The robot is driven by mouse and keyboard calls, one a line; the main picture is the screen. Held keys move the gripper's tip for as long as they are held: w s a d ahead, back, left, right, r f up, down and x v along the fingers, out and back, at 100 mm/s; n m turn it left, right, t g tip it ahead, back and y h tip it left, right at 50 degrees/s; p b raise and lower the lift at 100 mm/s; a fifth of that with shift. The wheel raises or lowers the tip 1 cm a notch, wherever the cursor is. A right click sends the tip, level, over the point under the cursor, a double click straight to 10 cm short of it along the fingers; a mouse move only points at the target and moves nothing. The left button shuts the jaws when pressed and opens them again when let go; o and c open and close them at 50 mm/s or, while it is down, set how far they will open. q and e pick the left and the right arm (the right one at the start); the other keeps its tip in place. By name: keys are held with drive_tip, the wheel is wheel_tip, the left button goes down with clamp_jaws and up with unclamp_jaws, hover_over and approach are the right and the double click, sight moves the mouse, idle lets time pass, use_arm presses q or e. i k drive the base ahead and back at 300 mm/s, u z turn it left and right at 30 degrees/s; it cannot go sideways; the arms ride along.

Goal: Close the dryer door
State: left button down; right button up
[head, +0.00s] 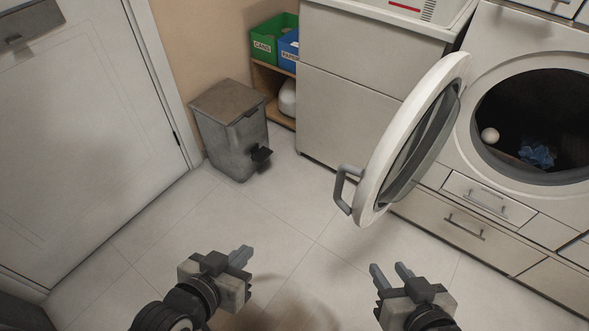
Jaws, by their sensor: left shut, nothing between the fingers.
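The dryer (484,63) stands at the right with its round opening facing the room. Its round white-rimmed door (377,183) is swung wide open to the left, with a grey handle (342,188) on its outer side. Inside the dark drum lie a white ball (490,135) and a crumpled blue cloth (538,155). My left gripper (246,253) is shut and empty, low and to the left of the door handle. My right gripper (391,268) is open and empty, below the door in the picture. Neither gripper touches the door.
A grey pedal bin (231,130) stands by the wall beside a white door (80,120). Green (268,38) and blue (289,46) boxes sit on a wooden shelf. The tiled floor (270,215) between is clear.

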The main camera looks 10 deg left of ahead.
sight(450, 76)
drive_tip(key=u, duration=2.15)
drive_tip(key=i, duration=0.4)
drive_tip(key=z, duration=3.05)
drive_tip(key=i, duration=0.5)
drive_tip(key=u, duration=0.05)
